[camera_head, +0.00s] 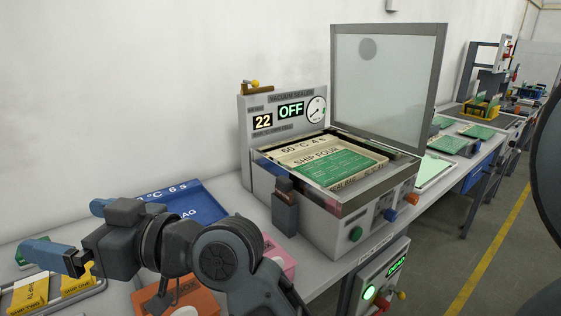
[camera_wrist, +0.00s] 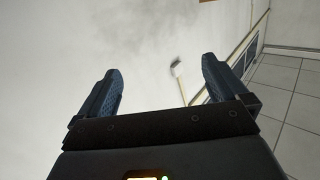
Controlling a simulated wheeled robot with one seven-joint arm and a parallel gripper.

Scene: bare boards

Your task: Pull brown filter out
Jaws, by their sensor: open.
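My gripper (camera_head: 62,228) is at the lower left in the head view, pointing left, away from the vacuum sealer (camera_head: 335,212). In the wrist view, its two blue fingers (camera_wrist: 160,68) are wide apart with nothing between them. No part is clearly labelled as the brown filter. A dark box with a brownish top (camera_head: 285,205) sits on the sealer's front left side, to the right of my gripper. A small brown piece with a yellow knob (camera_head: 257,87) is on top of the sealer's display panel. I cannot tell which is the filter.
The sealer's clear lid (camera_head: 386,85) stands open, with a green pack inside its chamber. Blue (camera_head: 190,203), orange (camera_head: 180,301) and pink (camera_head: 276,258) trays lie on the bench near my arm. Yellow packs (camera_head: 30,296) lie at far left. More benches stand at right.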

